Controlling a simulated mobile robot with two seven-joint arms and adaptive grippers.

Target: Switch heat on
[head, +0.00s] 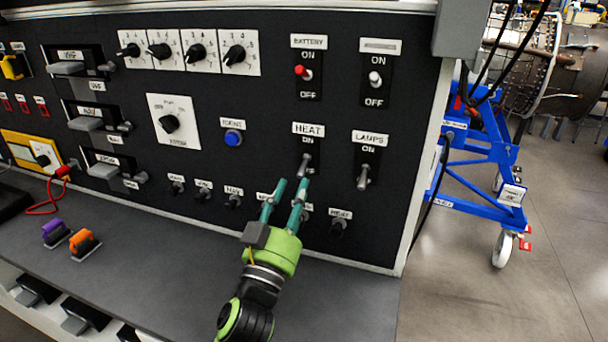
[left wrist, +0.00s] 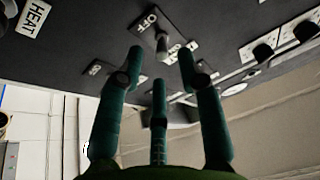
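The HEAT label (head: 308,129) is on the dark panel, with ON printed below it. The HEAT switch lever (head: 304,163) is under that ON and points down. The lower part of its plate is hidden by my fingers. My left gripper (head: 292,183) has its teal fingers spread, with the tips just below and beside this lever. In the left wrist view, a switch lever (left wrist: 161,43) stands between the spread fingertips (left wrist: 161,54), near an OFF mark. Contact with the lever cannot be told. My right gripper is not in view.
The LAMPS switch (head: 363,178) is right of HEAT, and the BATTERY switch (head: 304,72) is above. A row of small knobs (head: 233,201) lies below left. A grey ledge (head: 150,270) runs under the panel. A blue stand (head: 480,200) is at right.

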